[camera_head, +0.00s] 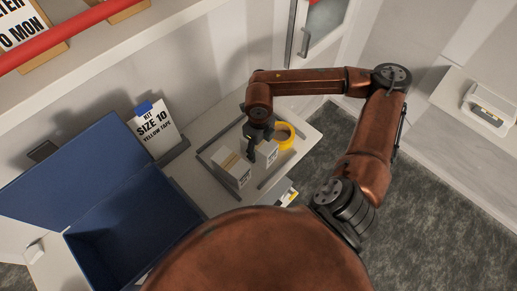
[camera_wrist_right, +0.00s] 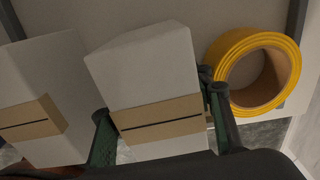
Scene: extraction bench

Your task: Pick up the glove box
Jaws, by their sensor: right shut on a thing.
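Two white glove boxes with tan bands stand side by side on a bench tray. My right gripper (camera_head: 259,152) comes down from above onto the right-hand glove box (camera_head: 269,154). In the right wrist view this box (camera_wrist_right: 147,65) sits between the two green-padded fingers (camera_wrist_right: 163,128), which are shut on it. The other glove box (camera_head: 231,171) is just left of the gripper; it also shows at the left of the wrist view (camera_wrist_right: 38,75). I cannot tell whether the held box is clear of the tray. My left gripper is not in view.
A yellow tape roll (camera_head: 289,136) lies close to the right of the held box. A card (camera_head: 155,129) reads "KIT SIZE 10 YELLOW TAPE". An open blue case (camera_head: 70,165) stands at the left. A shelf (camera_head: 110,46) with a red rail overhangs the back.

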